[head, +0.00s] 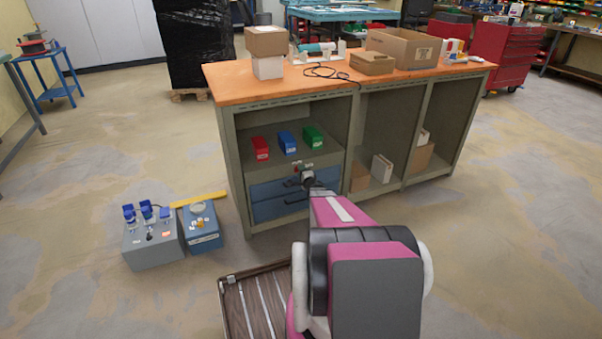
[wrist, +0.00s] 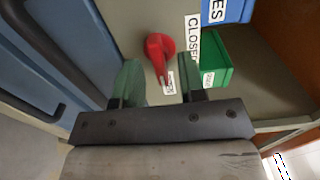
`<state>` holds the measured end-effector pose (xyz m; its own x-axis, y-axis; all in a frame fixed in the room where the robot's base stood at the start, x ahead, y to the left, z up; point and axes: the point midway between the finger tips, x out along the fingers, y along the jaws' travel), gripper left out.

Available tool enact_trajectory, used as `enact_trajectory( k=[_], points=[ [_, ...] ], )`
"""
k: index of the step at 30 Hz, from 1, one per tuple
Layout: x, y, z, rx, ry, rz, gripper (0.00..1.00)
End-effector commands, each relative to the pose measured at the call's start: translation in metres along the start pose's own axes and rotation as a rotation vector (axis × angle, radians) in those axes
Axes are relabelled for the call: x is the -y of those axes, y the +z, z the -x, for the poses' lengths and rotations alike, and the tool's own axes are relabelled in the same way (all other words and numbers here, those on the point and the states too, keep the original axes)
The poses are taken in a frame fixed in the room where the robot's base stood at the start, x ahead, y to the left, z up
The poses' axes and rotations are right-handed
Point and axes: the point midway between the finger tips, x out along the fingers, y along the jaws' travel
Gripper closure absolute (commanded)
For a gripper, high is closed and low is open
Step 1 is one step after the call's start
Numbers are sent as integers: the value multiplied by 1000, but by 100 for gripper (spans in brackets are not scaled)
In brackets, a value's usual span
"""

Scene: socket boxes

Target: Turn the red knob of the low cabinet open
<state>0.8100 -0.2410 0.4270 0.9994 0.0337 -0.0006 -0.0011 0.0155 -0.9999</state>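The red knob (wrist: 159,48) is on the grey panel of the low cabinet (head: 226,142), above the blue drawers (head: 268,190). In the wrist view its narrow end points down the picture toward a small, partly hidden label (wrist: 169,82). A label reading CLOSED (wrist: 192,38) is to its right. My gripper (wrist: 160,76) is open, one finger on either side of the knob's narrow end, with gaps visible. I cannot tell whether either finger touches it. In the head view my gripper (head: 307,180) is at the panel and hides part of it.
Red (head: 260,148), blue (head: 287,142) and green (head: 313,137) boxes stand on the shelf above the panel. Drawer handles (head: 293,201) stick out below. A grey control box (head: 152,247) and a blue one (head: 203,228) are on the floor at left.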

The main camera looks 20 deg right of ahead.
Motion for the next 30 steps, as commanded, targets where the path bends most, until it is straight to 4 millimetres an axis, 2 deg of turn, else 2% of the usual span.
enact_trajectory(
  k=[16, 21, 30],
  points=[
    [1, 0, 91, -2, 1, -1, 63],
    [0, 0, 102, 0, 0, -1, 63],
    [0, 0, 101, 0, 0, -1, 63]
  ],
)
